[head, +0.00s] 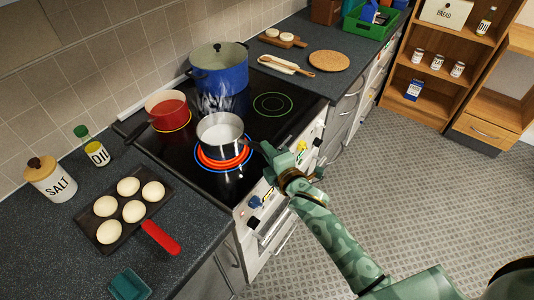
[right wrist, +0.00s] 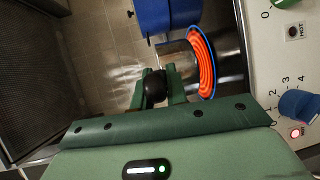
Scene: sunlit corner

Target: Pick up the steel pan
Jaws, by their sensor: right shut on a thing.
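The steel pan (head: 220,134), with white contents and steam above it, is over the glowing red front burner (head: 222,162) of the black stove. My right gripper (head: 270,152) is at the pan's handle, on the side toward the stove's front edge. In the right wrist view the gripper (right wrist: 156,88) is shut on the dark handle, whose round end (right wrist: 155,82) shows between the fingers. The pan's steel side (right wrist: 177,60) shows beyond them. My left gripper is not in view.
A blue pot (head: 222,76) and a red pan (head: 166,108) stand behind the steel pan on the stove (head: 285,85). The floor is clear.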

